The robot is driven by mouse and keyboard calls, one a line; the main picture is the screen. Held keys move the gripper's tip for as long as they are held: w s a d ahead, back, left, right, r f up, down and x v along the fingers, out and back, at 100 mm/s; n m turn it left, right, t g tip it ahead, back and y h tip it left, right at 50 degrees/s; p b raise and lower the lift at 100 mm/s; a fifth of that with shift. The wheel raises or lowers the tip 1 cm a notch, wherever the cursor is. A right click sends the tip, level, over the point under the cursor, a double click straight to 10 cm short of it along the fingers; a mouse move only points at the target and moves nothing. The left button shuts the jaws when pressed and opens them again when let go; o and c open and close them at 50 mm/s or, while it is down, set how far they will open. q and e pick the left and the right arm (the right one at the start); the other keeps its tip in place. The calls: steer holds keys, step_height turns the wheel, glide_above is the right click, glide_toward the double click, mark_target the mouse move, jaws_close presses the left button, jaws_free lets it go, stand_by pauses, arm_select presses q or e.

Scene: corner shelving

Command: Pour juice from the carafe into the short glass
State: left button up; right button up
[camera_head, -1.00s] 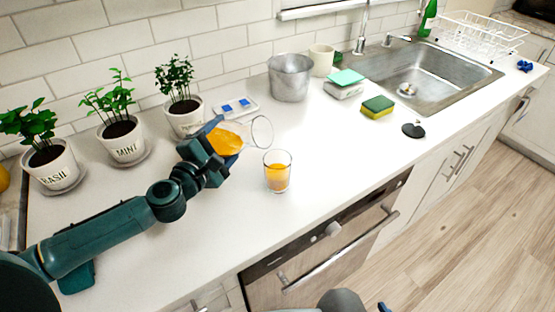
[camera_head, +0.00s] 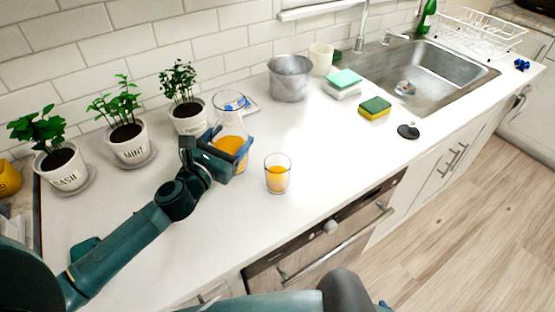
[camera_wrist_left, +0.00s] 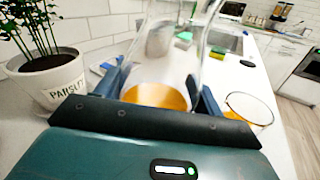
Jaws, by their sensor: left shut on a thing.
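The glass carafe (camera_head: 231,126) stands about upright in the head view, with orange juice in its lower part. My left gripper (camera_head: 226,152) is shut on the carafe's body. In the left wrist view the carafe (camera_wrist_left: 163,75) fills the space between the two fingers, with juice at its bottom. I cannot tell whether its base touches the counter. The short glass (camera_head: 278,174) stands upright on the counter to the right of the carafe and holds orange juice. It also shows in the left wrist view (camera_wrist_left: 248,112). My right gripper is not in view.
Potted basil (camera_head: 64,170), mint (camera_head: 131,148) and parsley (camera_head: 189,119) stand along the wall at left. A metal pot (camera_head: 290,80), a cup (camera_head: 321,60), sponges (camera_head: 375,108) and the sink (camera_head: 425,78) lie to the right. The counter front is clear.

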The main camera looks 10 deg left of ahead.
arm_select(q)
steer(key=shift+n, duration=0.7)
steer(key=shift+r, duration=2.95)
steer(key=shift+s+d+f, duration=0.1)
steer(key=shift+s+d+f, duration=0.15)
steer(key=shift+s+d, duration=0.05)
steer(key=shift+s, duration=0.05)
steer(key=n+y, duration=0.3)
steer(key=y, duration=0.1)
glide_toward(220, 131)
steer(key=d+f, duration=0.2)
steer(key=shift+s+d+f, duration=0.3)
steer(key=shift+d+f, duration=0.05)
